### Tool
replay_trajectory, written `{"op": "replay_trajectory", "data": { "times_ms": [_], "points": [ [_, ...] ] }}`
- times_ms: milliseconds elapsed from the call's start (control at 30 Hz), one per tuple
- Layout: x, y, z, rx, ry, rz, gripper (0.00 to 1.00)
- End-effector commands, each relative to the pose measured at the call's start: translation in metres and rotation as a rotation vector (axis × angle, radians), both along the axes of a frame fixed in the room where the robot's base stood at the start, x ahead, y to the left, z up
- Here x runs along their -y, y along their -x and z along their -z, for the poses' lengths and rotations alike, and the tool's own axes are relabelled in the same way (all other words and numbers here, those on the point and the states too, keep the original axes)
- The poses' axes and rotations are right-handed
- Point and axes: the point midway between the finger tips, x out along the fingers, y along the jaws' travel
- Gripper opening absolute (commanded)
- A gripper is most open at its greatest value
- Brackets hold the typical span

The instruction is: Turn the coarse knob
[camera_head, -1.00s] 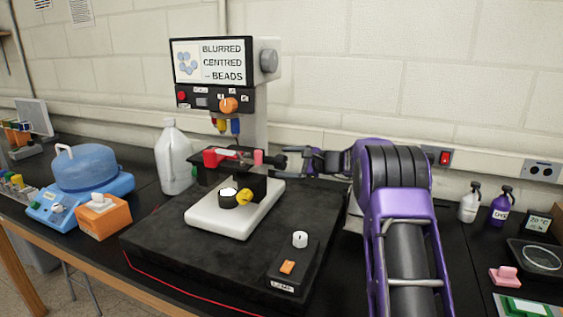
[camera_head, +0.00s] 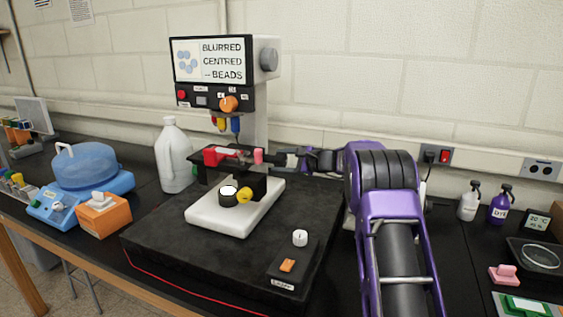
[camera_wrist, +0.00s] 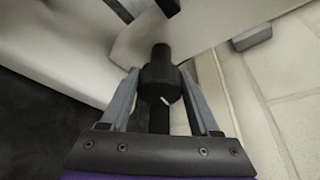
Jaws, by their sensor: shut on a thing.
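A dark stepped knob (camera_wrist: 160,85) with a small white mark sits between my two grey fingers in the wrist view. My gripper (camera_wrist: 163,92) is shut on this dark knob, one finger on each side. In the head view my gripper (camera_head: 287,161) reaches in from the right beside the dark stage (camera_head: 205,177) of the microscope. The knob is mostly hidden there by the fingers, and I read no label on it.
The microscope has a white base (camera_head: 208,222), a yellow knob (camera_head: 243,196), an orange knob (camera_head: 229,104) and a grey knob (camera_head: 269,60). Its screen (camera_head: 210,61) reads "BLURRED CENTRED -- BEADS". A lamp box (camera_head: 290,270) stands in front; a white jug (camera_head: 174,160) stands left.

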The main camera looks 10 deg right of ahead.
Motion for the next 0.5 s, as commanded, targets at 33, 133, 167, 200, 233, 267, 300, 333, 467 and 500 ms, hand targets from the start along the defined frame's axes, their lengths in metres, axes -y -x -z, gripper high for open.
{"op": "replay_trajectory", "data": {
  "times_ms": [33, 133, 167, 200, 233, 267, 300, 333, 467, 500],
  "points": [
    [0.0001, 0.0, -0.0006, -0.001, -0.001, 0.0, 0.07],
    [0.0003, -0.0003, -0.0025, -0.02, -0.014, 0.0, 0.07],
    [0.0004, -0.0004, -0.0029, -0.032, -0.02, 0.0, 0.07],
    [0.0005, -0.0006, -0.0035, -0.051, -0.032, -0.001, 0.07],
    [0.0004, -0.0005, -0.0031, -0.068, -0.041, -0.001, 0.07],
    [0.0003, -0.0006, -0.0026, -0.085, -0.051, -0.001, 0.07],
    [0.0007, -0.0007, -0.0021, -0.104, -0.062, -0.001, 0.07],
    [0.0008, -0.0007, -0.0016, -0.118, -0.069, -0.001, 0.07],
    [0.0, -0.0007, -0.0018, -0.158, -0.093, -0.002, 0.07],
    [0.0, -0.0006, -0.0017, -0.164, -0.097, -0.001, 0.07]
  ]
}}
